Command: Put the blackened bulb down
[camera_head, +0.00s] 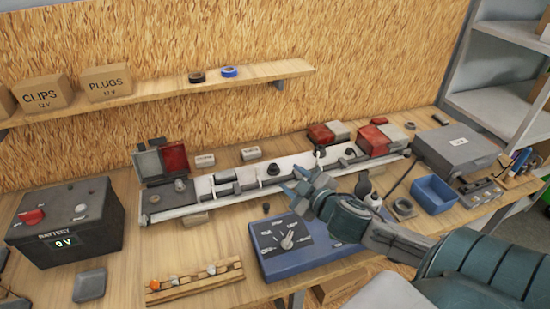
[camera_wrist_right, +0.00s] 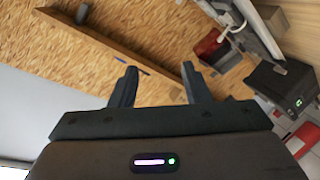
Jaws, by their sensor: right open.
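My right gripper (camera_head: 300,188) is open over the middle of the bench, between the light bar and the blue tester box. Nothing shows between its fingers in the right wrist view (camera_wrist_right: 160,88). A small dark, bulb-like thing (camera_head: 363,186) stands just right of the gripper, apart from its fingertips. I cannot tell for sure that it is the blackened bulb. Dark shapes at the lower left edge may be part of my left gripper (camera_head: 12,297); its jaws cannot be made out.
The blue tester box (camera_head: 275,262) with a dial lies below the gripper. The long white light bar (camera_head: 235,198) lies behind it. A wooden rack (camera_head: 195,284), a battery (camera_head: 68,220) reading 0 V, a blue tray (camera_head: 436,193) and a grey case (camera_head: 455,148) surround it.

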